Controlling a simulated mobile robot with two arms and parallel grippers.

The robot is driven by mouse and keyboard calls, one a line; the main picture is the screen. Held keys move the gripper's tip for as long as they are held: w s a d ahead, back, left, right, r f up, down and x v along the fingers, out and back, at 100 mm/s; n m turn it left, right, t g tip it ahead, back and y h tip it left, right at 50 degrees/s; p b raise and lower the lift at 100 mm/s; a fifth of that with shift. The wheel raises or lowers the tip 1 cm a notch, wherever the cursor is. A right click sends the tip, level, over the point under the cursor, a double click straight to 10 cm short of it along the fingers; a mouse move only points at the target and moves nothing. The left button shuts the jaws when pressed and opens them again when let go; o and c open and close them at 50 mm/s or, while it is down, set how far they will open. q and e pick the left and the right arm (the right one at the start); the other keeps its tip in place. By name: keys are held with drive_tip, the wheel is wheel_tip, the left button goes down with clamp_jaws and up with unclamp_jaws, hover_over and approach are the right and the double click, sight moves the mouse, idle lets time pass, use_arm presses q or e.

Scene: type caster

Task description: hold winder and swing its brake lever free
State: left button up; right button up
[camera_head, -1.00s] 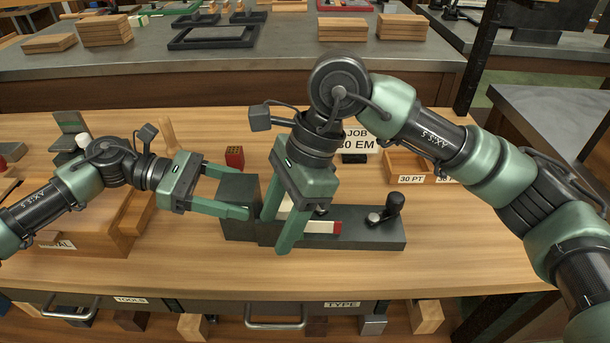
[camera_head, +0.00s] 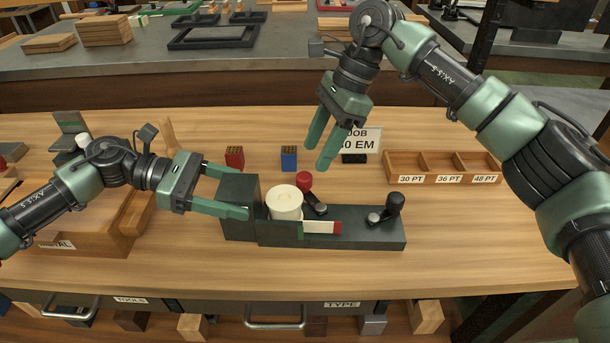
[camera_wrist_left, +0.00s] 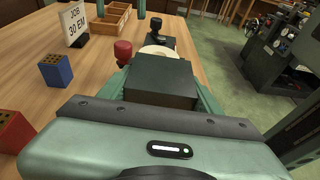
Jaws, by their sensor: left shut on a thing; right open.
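The winder (camera_head: 360,235) is a long dark base on the bench, with a tall dark block (camera_head: 238,187) at its left end and a white roll (camera_head: 285,203) beside it. A red-knobbed lever (camera_head: 304,181), apparently the brake lever, stands just right of the roll, tilted. A black-knobbed crank (camera_head: 393,205) is at the right end. My left gripper (camera_head: 236,193) is shut on the end block; the left wrist view shows the block (camera_wrist_left: 160,82) between its fingers. My right gripper (camera_head: 318,152) is open and empty, above and behind the red knob, apart from the winder.
A red block (camera_head: 235,157) and a blue block (camera_head: 289,158) stand behind the winder. A JOB card (camera_head: 361,140) stands near my right gripper. A divided wooden tray (camera_head: 442,167) is at the back right. The bench right of the winder is clear.

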sight(306, 175)
drive_tip(key=x, duration=0.7)
drive_tip(key=shift+s+a+f, duration=0.1)
drive_tip(key=shift+a+f, duration=0.05)
drive_tip(key=shift+f, duration=0.05)
clamp_jaws()
